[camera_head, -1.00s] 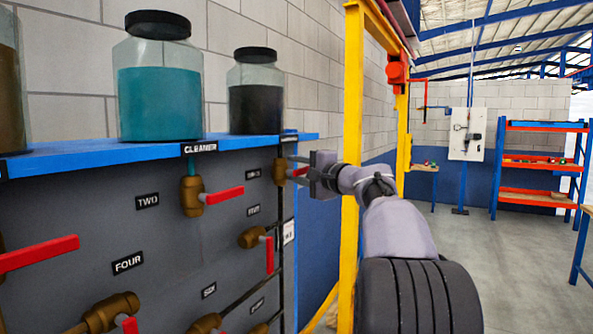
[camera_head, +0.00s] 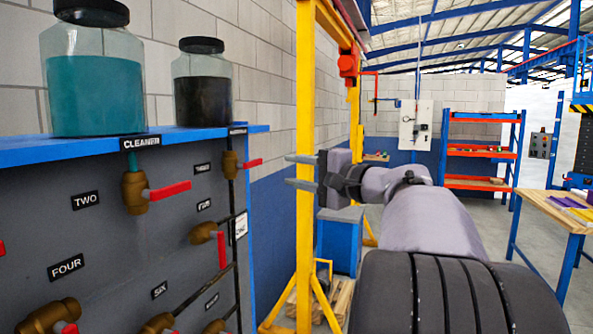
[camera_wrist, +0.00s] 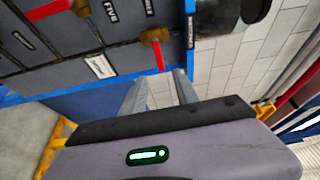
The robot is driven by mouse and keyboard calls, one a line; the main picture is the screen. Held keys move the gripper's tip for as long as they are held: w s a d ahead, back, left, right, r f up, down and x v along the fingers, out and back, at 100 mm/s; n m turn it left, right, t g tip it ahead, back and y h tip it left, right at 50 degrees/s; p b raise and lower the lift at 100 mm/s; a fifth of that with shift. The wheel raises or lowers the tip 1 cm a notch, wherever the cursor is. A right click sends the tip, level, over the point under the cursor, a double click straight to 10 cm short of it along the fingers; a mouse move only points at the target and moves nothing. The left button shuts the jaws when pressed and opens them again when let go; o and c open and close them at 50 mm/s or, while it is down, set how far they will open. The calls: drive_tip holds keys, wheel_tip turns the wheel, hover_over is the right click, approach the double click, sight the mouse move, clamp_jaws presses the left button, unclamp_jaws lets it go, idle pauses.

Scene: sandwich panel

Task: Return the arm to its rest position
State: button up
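My gripper (camera_head: 290,171) is at the end of my arm, right of the dark valve panel (camera_head: 105,240) and clear of it. Its two grey fingers point left, stand apart and hold nothing. In the wrist view the open fingers (camera_wrist: 160,80) point up toward the panel's blue edge and the wall. My arm stretches forward from the lower right of the head view. The panel carries brass valves with red handles, such as the upper valve (camera_head: 135,192) beside the label TWO. A valve with a red handle (camera_wrist: 157,52) also shows in the wrist view.
A teal jar (camera_head: 100,90) and a dark jar (camera_head: 202,95) stand on the blue shelf (camera_head: 60,147). A yellow frame (camera_head: 306,90) stands behind my gripper, with a blue bin (camera_head: 339,240) beyond. A wooden table (camera_head: 565,208) is at right. Open floor lies between.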

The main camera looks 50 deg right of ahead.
drive_tip(key=shift+s, duration=0.1)
idle(0.3)
drive_tip(key=w+a+f+n+g+y, duration=0.25)
drive_tip(key=a+f, duration=0.25)
drive_tip(key=a, duration=0.6)
drive_tip(key=w+a+f+n+g+y, duration=0.1)
drive_tip(key=a+f+n+g+y, duration=0.3)
drive_tip(key=a, duration=0.7)
drive_tip(key=s+a+f+n+g+h, duration=0.1)
drive_tip(key=s+a+f, duration=0.2)
drive_tip(key=a+f, duration=0.3)
drive_tip(key=s+a+f+g+h, duration=0.1)
drive_tip(key=s+a+f, duration=0.3)
drive_tip(key=a, duration=0.3)
drive_tip(key=s+a+f+n+g+h, duration=0.1)
drive_tip(key=s+a+f+n+g, duration=0.2)
drive_tip(key=s+f, duration=0.9)
drive_tip(key=s+a+n, duration=0.1)
drive_tip(key=a+n, duration=0.2)
drive_tip(key=a, duration=0.1)
drive_tip(key=shift+s+g, duration=0.15)
drive_tip(key=shift+g, duration=0.2)
